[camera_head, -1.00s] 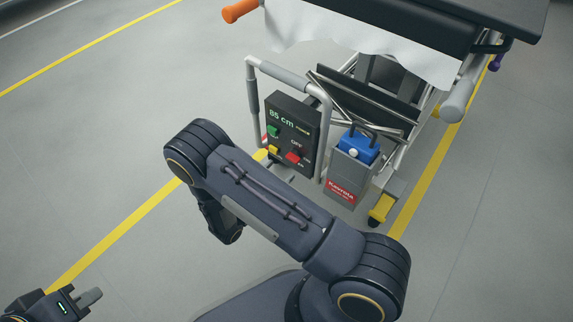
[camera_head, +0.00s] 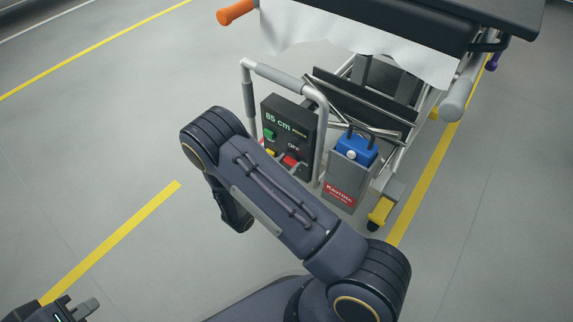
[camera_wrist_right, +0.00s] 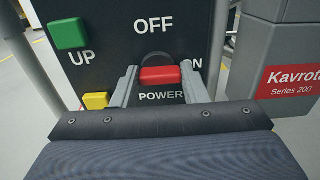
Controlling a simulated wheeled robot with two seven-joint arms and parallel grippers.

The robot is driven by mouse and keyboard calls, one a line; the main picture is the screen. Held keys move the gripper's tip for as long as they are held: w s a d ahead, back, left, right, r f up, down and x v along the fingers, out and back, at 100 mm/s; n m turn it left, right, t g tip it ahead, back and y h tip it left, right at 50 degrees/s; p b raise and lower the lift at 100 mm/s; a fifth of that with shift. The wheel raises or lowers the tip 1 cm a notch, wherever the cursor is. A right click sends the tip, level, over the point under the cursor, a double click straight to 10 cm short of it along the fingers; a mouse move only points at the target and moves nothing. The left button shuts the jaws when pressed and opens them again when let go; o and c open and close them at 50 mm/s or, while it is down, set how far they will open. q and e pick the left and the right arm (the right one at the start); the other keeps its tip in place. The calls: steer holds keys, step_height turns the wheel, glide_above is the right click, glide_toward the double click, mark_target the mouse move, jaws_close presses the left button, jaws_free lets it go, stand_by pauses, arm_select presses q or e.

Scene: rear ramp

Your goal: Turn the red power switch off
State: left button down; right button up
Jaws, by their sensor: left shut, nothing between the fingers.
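The red power switch (camera_wrist_right: 160,76) sits low on the dark control panel, its red handle lying level below the OFF label, with ON at its right. My left gripper (camera_head: 85,308) is shut and empty at the bottom left of the head view, far from the panel.
Green UP button (camera_wrist_right: 70,34) and yellow button (camera_wrist_right: 96,100) lie left of the switch. A metal handle frame (camera_head: 288,80) surrounds the panel (camera_head: 292,120). Floor at left is clear.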

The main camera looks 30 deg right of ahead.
steer(key=shift+c, duration=0.7)
steer(key=shift+n, duration=0.4)
steer(key=n+p, duration=0.2)
steer(key=shift+r+n, duration=0.15)
steer(key=shift+n, duration=0.25)
steer(key=n+p, duration=0.2)
steer(key=n, duration=0.3)
steer(key=shift+n, duration=0.3)
steer(key=n+p, duration=0.1)
steer(key=n, duration=0.3)
steer(key=shift+w+p, duration=0.1)
steer(key=shift+p, duration=0.25)
steer(key=shift+a+n+p, duration=0.1)
steer(key=shift+n+p, duration=0.3)
steer(key=shift+n, duration=2)
